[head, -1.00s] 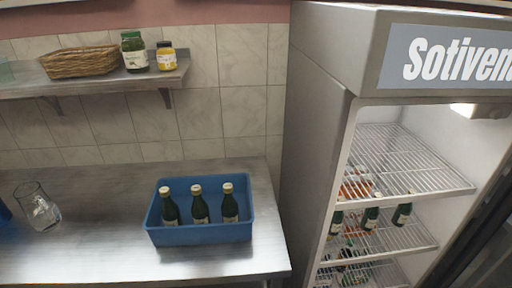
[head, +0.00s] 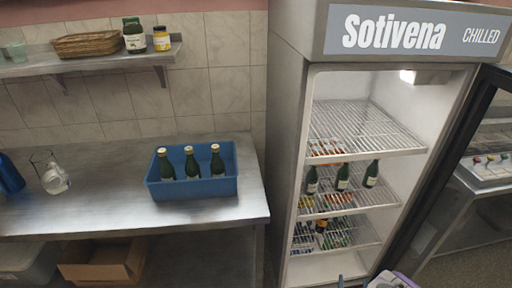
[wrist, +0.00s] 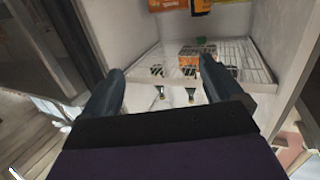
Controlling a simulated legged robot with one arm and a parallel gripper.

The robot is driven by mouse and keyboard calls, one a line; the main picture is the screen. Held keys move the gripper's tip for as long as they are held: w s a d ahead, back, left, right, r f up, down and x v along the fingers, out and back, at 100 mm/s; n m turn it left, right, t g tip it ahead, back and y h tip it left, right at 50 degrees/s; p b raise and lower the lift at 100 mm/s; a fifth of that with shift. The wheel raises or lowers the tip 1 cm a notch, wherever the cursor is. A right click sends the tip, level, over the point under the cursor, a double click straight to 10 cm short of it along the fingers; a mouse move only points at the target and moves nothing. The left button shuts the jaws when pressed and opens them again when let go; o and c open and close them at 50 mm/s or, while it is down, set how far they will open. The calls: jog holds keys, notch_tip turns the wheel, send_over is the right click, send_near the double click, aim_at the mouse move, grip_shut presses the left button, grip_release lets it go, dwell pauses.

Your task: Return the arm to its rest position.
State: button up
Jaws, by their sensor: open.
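My gripper (wrist: 160,88) is open and empty in the wrist view, its two dark fingers apart. It points toward the inside of the fridge, with a white wire shelf (wrist: 235,62) beyond the fingers. In the head view, only a small part of my arm shows at the bottom edge, in front of the fridge (head: 290,130); the gripper itself cannot be made out there.
The fridge door (head: 440,180) stands open to the right. Several green bottles (head: 342,177) stand on a fridge shelf. A blue crate (head: 195,190) with three bottles sits on the steel counter (head: 110,205). A glass jug (head: 50,175) stands at left, a cardboard box (head: 105,262) below.

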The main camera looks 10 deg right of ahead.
jog(key=w+a+r+n+g+y, duration=0.1)
jog(key=w+a+r+n+y, duration=0.15)
jog(key=w+r, duration=0.45)
jog(key=w+a+r+n+g+y, duration=0.1)
jog(key=w+a+r+g+y, duration=0.2)
jog(key=w, duration=0.7)
jog(key=a+r+n+g+y, duration=0.1)
jog(key=a+r+g, duration=0.1)
jog(key=a+r, duration=0.55)
jog(key=a+r+g+y, duration=0.15)
jog(key=a+r, duration=0.35)
jog(key=r, duration=0.5)
jog(key=s+a+r+g, duration=0.4)
jog(key=s+a+r, duration=0.75)
jog(key=s, duration=0.35)
jog(key=s+a+r+g, duration=0.1)
jog(key=s+a+r, duration=0.1)
jog(key=s, duration=0.6)
jog(key=s+a+r+g, duration=0.2)
jog(key=s+a+r, duration=0.1)
jog(key=s, duration=0.6)
jog(key=s+a+r+g, duration=0.2)
jog(key=s+a+r, duration=0.1)
jog(key=s, duration=0.6)
jog(key=shift+r+n, duration=0.45)
jog(key=shift+r, duration=0.35)
jog(key=shift+c, duration=0.3)
